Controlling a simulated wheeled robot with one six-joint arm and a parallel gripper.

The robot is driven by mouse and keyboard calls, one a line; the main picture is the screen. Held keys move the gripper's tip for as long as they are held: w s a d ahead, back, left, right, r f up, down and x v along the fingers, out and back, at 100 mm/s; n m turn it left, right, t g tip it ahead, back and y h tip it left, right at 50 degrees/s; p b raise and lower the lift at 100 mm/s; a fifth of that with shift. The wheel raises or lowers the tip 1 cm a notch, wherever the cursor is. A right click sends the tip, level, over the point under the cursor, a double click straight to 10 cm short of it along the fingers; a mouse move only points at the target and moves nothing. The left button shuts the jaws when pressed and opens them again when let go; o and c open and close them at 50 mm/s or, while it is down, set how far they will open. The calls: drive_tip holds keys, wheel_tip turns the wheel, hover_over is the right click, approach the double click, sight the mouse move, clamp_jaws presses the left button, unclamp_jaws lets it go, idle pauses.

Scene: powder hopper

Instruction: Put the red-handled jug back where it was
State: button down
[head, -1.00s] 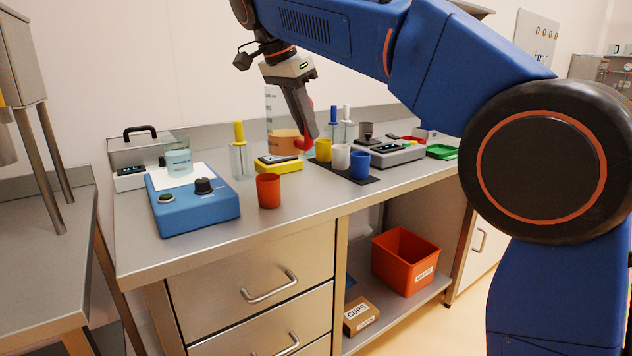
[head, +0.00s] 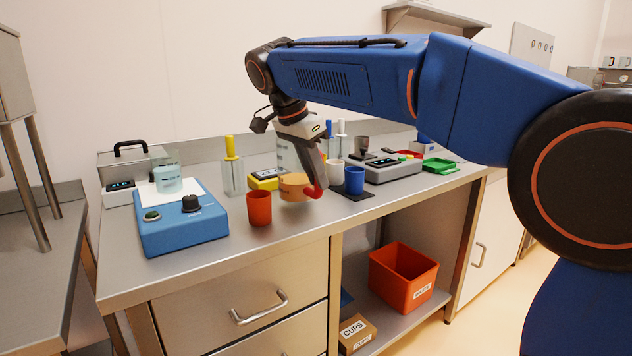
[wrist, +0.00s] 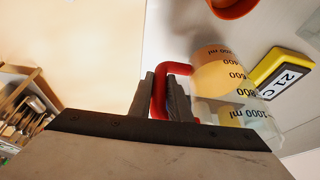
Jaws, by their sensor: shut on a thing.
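The red-handled jug (head: 294,185) is a clear vessel with graduation marks and an orange-tan content. It hangs in my gripper above the worktop, near its front edge, to the right of the orange cup (head: 259,208). In the wrist view the jug (wrist: 222,78) shows its volume marks, and its red handle (wrist: 160,92) is between my two fingers. My gripper (head: 318,180) is shut on that handle. In the head view the fingers and the jug's right side partly hide each other.
A blue device (head: 180,225) stands at the left, with a yellow-handled tool in a clear holder (head: 232,172) behind. A yellow display unit (head: 264,180) is behind the jug. The front worktop strip is clear.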

drive_tip(key=shift+f, duration=0.8)
drive_tip(key=c, duration=1.6)
unclamp_jaws()
drive_tip(key=shift+c, duration=0.2)
drive_tip(key=v, duration=1.2)
drive_tip(key=shift+d, duration=0.1)
